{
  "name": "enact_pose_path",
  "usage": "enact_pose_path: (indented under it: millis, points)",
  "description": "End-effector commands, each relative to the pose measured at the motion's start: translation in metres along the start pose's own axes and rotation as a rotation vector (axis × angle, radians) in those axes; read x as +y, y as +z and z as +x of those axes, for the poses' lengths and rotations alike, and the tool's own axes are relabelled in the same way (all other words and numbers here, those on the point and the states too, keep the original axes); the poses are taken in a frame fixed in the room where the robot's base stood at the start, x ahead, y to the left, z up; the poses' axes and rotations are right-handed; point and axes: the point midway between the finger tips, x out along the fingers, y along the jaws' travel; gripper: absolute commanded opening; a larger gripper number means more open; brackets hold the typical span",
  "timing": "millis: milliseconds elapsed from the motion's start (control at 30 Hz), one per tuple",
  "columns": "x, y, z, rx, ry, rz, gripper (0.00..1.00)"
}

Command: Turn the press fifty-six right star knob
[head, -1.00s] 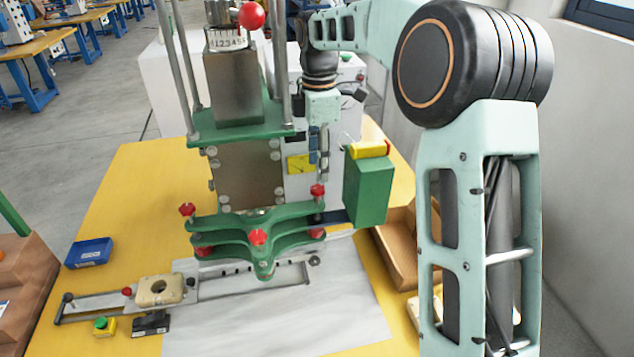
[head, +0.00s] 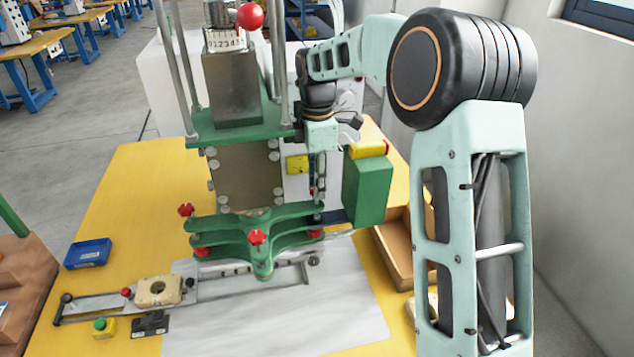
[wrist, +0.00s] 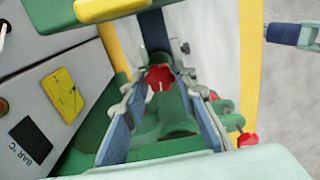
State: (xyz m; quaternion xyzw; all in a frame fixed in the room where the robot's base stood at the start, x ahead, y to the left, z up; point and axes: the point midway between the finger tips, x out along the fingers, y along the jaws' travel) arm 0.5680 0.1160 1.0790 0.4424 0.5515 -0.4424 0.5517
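The press (head: 245,175) stands on the yellow table, with green three-armed plates low on it. Red star knobs sit on the plates' left (head: 186,210) and front (head: 257,237) arms. The right star knob (wrist: 160,77) shows in the wrist view between my fingertips. In the head view it is mostly hidden by my gripper (head: 319,190), which points down at the right arm of the plates. My gripper (wrist: 163,88) is open, one finger on each side of the knob. I cannot tell whether either finger touches it.
A green box with a yellow top (head: 367,190) stands close right of my gripper. A slide rail with a cream block (head: 158,290) and a blue box (head: 88,253) lie at the front left.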

Motion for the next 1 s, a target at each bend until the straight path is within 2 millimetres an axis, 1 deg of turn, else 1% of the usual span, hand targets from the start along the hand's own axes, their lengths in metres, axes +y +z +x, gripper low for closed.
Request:
enact_pose_path:
  millis: [33, 100, 267, 467, 667, 1000]
  points:
    - [0.0, 0.0, -0.0002, 0.0, 0.0, 0.0, 0.09]
    - [0.0, 0.0, -0.0003, 0.0, 0.0, 0.0, 0.02]
    - [-0.0001, 0.0, -0.0005, 0.0, 0.0, 0.008, 0.02]
    - [-0.0002, 0.0001, -0.0009, -0.001, -0.001, 0.07, 0.02]
    - [-0.0004, 0.0, -0.0012, -0.001, -0.001, 0.203, 0.02]
    - [-0.0002, 0.0, -0.001, -0.001, 0.0, 0.472, 0.02]
